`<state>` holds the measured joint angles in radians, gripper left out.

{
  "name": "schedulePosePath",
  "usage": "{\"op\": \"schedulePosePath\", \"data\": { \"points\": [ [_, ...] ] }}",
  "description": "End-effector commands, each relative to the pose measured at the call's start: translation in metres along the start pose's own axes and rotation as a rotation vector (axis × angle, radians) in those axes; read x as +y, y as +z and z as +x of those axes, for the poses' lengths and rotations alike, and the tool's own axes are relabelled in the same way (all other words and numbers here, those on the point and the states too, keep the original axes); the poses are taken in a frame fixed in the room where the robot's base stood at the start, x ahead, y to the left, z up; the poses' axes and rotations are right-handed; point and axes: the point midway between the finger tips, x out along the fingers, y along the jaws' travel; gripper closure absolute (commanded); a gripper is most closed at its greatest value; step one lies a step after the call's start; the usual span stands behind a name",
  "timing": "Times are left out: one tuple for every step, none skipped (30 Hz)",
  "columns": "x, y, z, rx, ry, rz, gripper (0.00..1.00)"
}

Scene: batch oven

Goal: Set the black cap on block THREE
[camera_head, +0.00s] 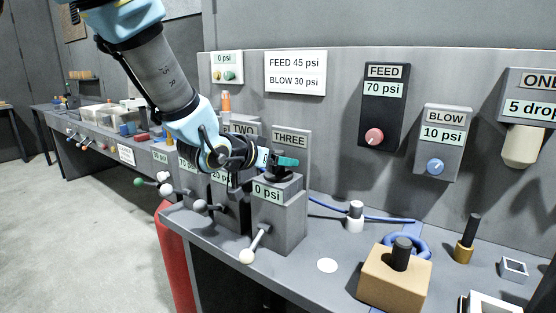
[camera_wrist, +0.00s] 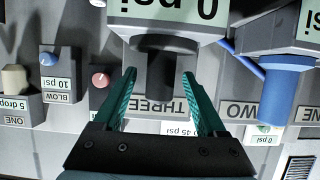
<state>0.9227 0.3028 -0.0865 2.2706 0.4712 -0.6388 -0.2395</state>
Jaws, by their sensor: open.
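Block THREE (camera_head: 283,215) is a grey block with a "0 psi" label and a THREE sign behind it. It also shows upside down in the wrist view (camera_wrist: 168,12). The black cap (camera_head: 279,175) appears to sit on top of block THREE; in the wrist view it is a dark shape (camera_wrist: 166,52) against the block's top edge. My gripper (camera_head: 288,162) is just above the cap. In the wrist view its teal fingers (camera_wrist: 160,74) are spread apart on either side of the cap's narrower dark part, with gaps showing. The exact seating of the cap is partly hidden.
Block THREE's white-knobbed lever (camera_head: 247,256) points to the front. Block TWO, with a blue cylinder (camera_wrist: 283,95), stands close beside it. A tan block with a black post (camera_head: 401,253), a brass piece (camera_head: 464,252) and a white fitting (camera_head: 355,216) stand to the right.

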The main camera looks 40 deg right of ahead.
Motion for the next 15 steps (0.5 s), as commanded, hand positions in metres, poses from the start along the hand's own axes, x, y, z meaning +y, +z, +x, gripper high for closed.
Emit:
{"op": "schedulePosePath", "data": {
  "points": [
    [0.000,0.000,0.000,0.000,0.000,0.000,0.26],
    [0.000,0.000,0.000,0.000,0.000,0.000,0.26],
    [0.000,0.000,-0.001,0.000,0.000,0.000,0.26],
    [0.000,0.000,-0.002,0.000,0.000,0.000,0.26],
    [0.000,0.000,-0.004,0.000,0.000,0.000,0.26],
    [0.000,0.001,-0.007,0.000,0.000,0.001,0.26],
    [-0.001,0.001,-0.010,0.001,-0.001,0.001,0.26],
    [-0.001,0.000,-0.014,0.002,-0.001,0.000,0.26],
    [-0.001,0.001,-0.019,0.002,-0.003,0.000,0.26],
    [-0.001,0.001,-0.024,0.002,-0.003,0.000,0.26],
    [-0.001,0.001,-0.029,0.002,-0.003,0.002,0.26],
    [-0.001,0.000,-0.037,0.003,-0.004,0.001,0.26],
    [-0.001,0.001,-0.043,0.002,-0.004,0.001,0.26],
    [-0.001,0.000,-0.049,0.003,-0.004,0.002,0.26],
    [-0.001,0.001,-0.056,0.002,-0.003,0.001,0.26]
  ]
}}
